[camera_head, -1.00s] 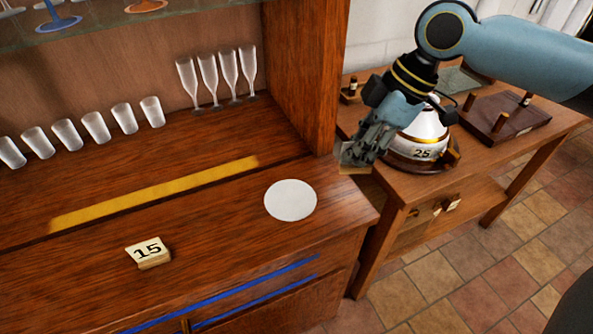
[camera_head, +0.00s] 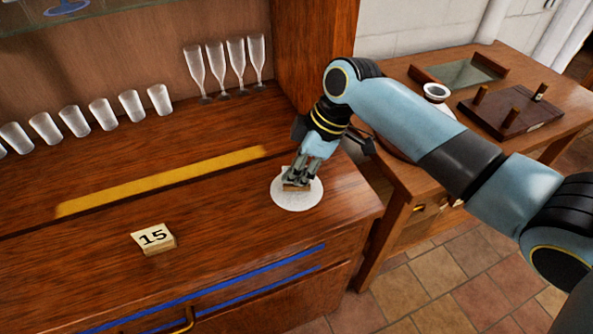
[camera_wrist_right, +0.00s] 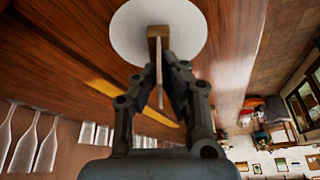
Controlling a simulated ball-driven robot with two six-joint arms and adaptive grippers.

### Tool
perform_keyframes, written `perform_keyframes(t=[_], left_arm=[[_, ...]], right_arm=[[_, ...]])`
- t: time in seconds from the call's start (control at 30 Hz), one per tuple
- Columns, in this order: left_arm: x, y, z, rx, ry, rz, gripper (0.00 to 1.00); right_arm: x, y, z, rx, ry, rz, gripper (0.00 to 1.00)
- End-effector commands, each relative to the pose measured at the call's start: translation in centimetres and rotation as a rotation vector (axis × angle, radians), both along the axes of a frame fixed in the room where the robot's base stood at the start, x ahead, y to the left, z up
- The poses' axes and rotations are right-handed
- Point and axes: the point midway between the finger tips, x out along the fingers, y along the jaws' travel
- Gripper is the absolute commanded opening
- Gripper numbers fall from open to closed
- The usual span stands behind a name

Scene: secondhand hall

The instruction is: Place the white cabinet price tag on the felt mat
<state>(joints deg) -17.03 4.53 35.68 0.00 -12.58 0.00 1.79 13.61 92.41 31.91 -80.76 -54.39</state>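The felt mat (camera_head: 284,201) is a round white disc on the brown wooden cabinet top near its right end; it also shows in the wrist view (camera_wrist_right: 128,32). My right gripper (camera_head: 298,180) points down over the mat, its fingers shut on a small tan price tag (camera_head: 296,188). In the wrist view the tag (camera_wrist_right: 158,38) stands edge-on between the fingertips (camera_wrist_right: 162,62), over the mat. Its number is hidden, and I cannot tell if it touches the mat. My left gripper is out of view.
Another price tag reading 15 (camera_head: 154,238) stands on the cabinet top to the left. Several small tumblers (camera_head: 103,114) and tall glasses (camera_head: 237,66) line the back. The cabinet top's middle is clear.

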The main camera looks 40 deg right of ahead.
Motion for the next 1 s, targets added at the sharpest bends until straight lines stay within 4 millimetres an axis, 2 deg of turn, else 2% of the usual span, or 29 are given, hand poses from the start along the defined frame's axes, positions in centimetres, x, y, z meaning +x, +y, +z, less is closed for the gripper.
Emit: perform_keyframes(t=[0.37, 0.6, 0.87, 1.0], left_arm=[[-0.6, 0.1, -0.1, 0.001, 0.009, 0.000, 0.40], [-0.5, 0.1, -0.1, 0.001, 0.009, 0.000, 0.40], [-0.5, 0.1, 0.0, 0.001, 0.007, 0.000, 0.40], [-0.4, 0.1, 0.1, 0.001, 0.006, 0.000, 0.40]], right_arm=[[0.0, 0.0, -0.6, -0.001, -0.001, 0.000, 0.00], [0.0, 0.0, -0.6, -0.001, -0.001, 0.000, 0.29], [0.0, -0.1, -0.4, -0.001, -0.001, -0.001, 0.29], [-0.2, -0.6, 0.8, -0.004, -0.002, -0.001, 0.29]])
